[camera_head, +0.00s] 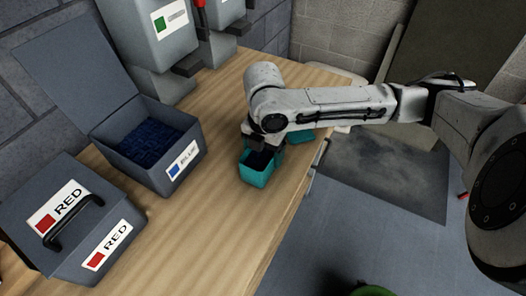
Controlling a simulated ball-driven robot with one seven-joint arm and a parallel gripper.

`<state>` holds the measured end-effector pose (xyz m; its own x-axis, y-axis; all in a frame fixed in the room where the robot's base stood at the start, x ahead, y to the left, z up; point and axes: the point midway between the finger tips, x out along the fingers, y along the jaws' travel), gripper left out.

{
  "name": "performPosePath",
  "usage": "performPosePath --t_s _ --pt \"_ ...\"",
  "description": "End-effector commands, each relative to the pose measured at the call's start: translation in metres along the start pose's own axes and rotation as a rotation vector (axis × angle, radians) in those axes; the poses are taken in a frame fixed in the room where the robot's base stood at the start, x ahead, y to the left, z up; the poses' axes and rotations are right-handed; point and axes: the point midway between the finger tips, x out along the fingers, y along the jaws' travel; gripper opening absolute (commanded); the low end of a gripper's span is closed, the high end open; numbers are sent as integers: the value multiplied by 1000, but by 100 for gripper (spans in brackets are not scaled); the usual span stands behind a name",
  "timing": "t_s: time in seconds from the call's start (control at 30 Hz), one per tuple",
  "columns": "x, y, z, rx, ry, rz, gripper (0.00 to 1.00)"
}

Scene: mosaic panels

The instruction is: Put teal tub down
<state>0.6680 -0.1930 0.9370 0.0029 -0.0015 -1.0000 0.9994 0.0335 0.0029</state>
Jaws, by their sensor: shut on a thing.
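The teal tub (256,174) is at the right part of the wooden table, near its edge. It is open-topped with a dark inside. My gripper (257,150) is over the tub's far side and shut on it; the fingertips are mostly hidden by the wrist. A second teal piece (298,137) shows just behind and to the right, partly covered by my arm. I cannot tell whether the tub touches the table.
An open grey box labelled BLUE (185,160), with dark blue contents, stands left of the tub. A closed box labelled RED (105,245) is at the front left. Grey dispensers (165,35) stand at the back. The wooden table (215,225) is bare in front of the tub.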

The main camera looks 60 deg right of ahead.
Motion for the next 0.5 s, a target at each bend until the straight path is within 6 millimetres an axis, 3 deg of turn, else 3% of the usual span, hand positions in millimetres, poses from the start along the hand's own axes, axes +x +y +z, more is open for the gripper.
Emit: performPosePath --t_s 0.23,0.5 --pt "0 0 0 0 0 0 100" --pt "-2 0 0 0 0 0 100"
